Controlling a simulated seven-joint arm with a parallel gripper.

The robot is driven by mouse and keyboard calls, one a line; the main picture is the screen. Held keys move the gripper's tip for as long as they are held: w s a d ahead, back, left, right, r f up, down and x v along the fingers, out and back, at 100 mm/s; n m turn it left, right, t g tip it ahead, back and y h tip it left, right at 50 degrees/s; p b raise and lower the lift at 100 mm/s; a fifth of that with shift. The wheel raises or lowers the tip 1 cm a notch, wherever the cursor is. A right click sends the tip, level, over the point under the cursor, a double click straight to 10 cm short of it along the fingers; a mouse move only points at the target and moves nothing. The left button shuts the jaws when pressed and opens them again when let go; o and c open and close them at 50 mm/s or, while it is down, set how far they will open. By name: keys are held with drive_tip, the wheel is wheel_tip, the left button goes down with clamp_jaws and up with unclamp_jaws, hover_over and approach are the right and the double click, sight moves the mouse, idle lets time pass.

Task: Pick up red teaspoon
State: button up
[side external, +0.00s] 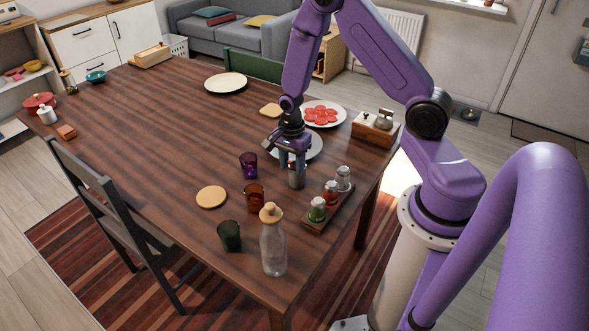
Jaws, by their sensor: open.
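My gripper (292,166) points down over the right part of the wooden table (150,130), and its jaws are open. A small grey cup (296,180) stands directly below the fingers, and the fingers cover part of its top. I cannot make out a red teaspoon clearly. A small hint of red shows by the fingers at the cup's rim, but it is too small to identify. I cannot tell whether the fingers touch anything.
A purple glass (248,165), an amber glass (254,198), a green glass (229,236) and a corked bottle (273,245) stand nearby. A tray of jars (328,205) lies right of the cup. A white plate (313,147) is behind my gripper. The table's left-middle is clear.

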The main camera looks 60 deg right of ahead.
drive_tip(key=shift+f, duration=0.3)
drive_tip(key=shift+s, duration=0.1)
clamp_jaws()
drive_tip(key=shift+r, duration=0.1)
